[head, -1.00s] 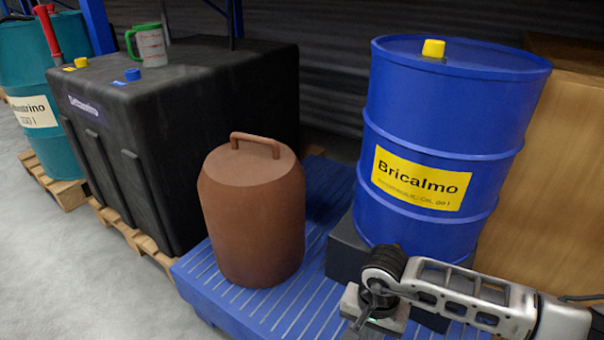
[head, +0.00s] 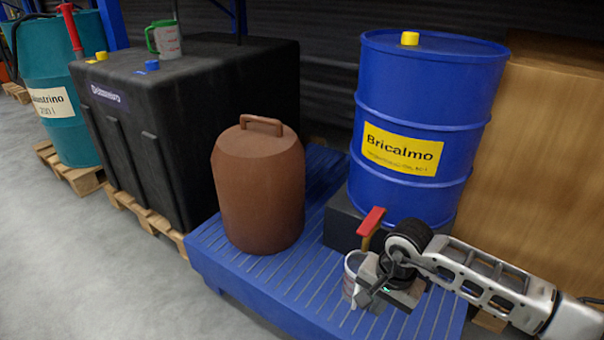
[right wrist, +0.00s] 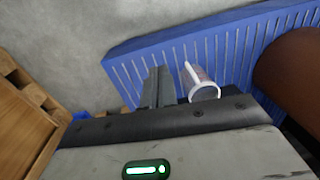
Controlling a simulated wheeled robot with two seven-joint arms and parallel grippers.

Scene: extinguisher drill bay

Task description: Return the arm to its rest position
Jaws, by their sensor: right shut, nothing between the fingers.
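My right arm comes in from the lower right in the head view. Its gripper (head: 364,297) is shut and empty, over the front part of the blue slatted pallet (head: 235,265). In the head view it partly covers a pale measuring jug (head: 352,262) standing under a red-handled tap (head: 372,220) by the blue drum (head: 415,95). In the right wrist view the shut fingers (right wrist: 158,88) show beside the jug (right wrist: 203,90), with a gap I cannot judge. My left gripper is out of view.
A brown lidded canister (head: 258,195) stands on the pallet left of my gripper. A black tank (head: 190,110) with a green-handled jug (head: 166,42) on top is farther left. A wooden crate (head: 535,150) stands behind my forearm. Grey floor (head: 110,265) is clear at lower left.

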